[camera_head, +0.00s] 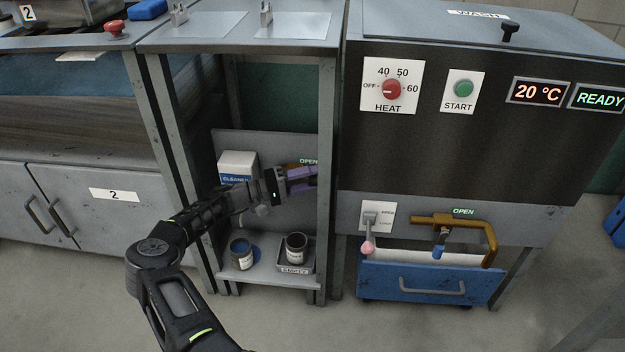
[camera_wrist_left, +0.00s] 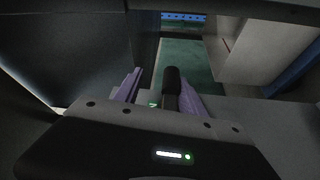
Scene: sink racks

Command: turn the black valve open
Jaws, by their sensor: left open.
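The black valve handle (camera_wrist_left: 172,82) shows in the left wrist view as a rounded black lever. It stands between the purple fingers of my left gripper, nearer the right finger; I cannot tell whether it touches it. In the head view my left gripper (camera_head: 300,179) reaches into the middle rack, its fingers open. It covers most of the valve there; a bit of brass pipe (camera_head: 292,165) shows behind it, beside a green OPEN label (camera_head: 308,161). The handle's turn angle is hidden in the head view. My right gripper is not in view.
The rack's grey post (camera_head: 329,190) stands just right of my gripper. A cleaner box (camera_head: 237,166) is behind my wrist. A blue-handled valve (camera_head: 439,243) is on the washer at right.

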